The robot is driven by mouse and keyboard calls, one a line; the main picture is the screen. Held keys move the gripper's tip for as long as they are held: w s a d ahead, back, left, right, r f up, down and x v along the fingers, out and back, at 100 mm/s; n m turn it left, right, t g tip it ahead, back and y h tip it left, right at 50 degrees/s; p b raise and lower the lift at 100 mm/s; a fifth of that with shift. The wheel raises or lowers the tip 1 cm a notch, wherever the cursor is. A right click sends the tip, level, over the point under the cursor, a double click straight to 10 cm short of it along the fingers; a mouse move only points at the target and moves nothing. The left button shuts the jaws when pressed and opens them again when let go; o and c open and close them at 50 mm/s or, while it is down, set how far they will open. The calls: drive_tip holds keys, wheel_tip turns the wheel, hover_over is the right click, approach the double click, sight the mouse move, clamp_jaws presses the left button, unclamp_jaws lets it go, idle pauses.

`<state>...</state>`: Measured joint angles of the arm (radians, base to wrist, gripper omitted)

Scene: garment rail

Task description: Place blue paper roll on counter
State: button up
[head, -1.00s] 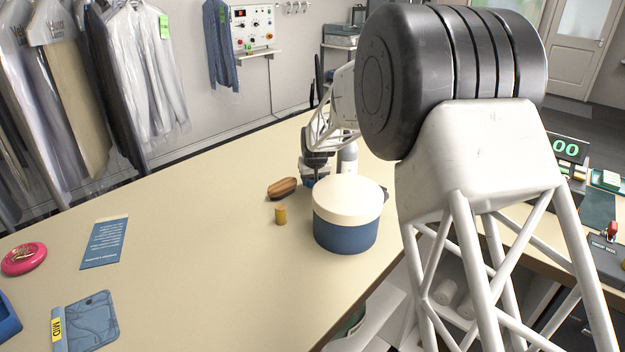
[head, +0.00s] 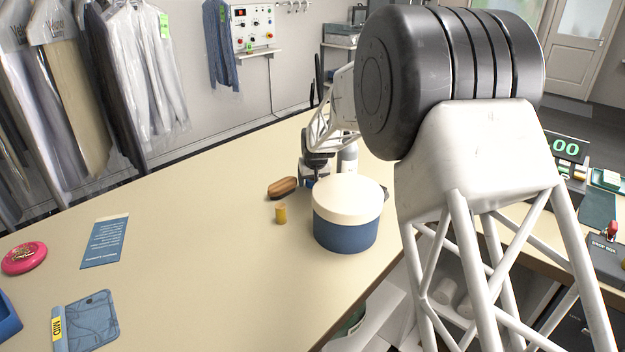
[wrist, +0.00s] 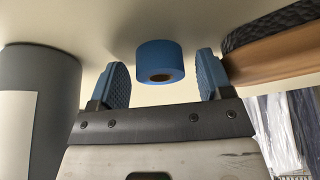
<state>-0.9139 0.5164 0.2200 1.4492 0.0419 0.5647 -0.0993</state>
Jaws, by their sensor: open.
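The blue paper roll (wrist: 160,58) shows in the wrist view, which sees the counter inverted. It appears to stand on end on the beige counter (wrist: 110,20), its core hole facing my gripper. My gripper (wrist: 161,76) is open, with one blue finger to each side of the roll in the picture and gaps between. I see no contact. In the head view my gripper (head: 311,180) is low over the counter (head: 180,230), behind the round box; a small blue patch there could be a finger or the roll, I cannot tell which.
A round blue box with cream lid (head: 346,225) stands near the counter's right edge. A wooden brush (head: 283,188) and small yellow cylinder (head: 281,213) are left of it. A grey bottle (wrist: 38,100) stands beside my gripper. The counter's middle left is mostly clear.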

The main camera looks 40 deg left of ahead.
drive_tip(key=shift+r, duration=0.1)
drive_tip(key=shift+v, duration=0.75)
wheel_tip(320, 180, up, 10)
drive_tip(key=d, duration=0.1)
drive_tip(key=shift+s, duration=0.35)
drive_tip(key=shift+r, duration=0.15)
drive_tip(key=shift+o, duration=0.4)
idle(0.5)
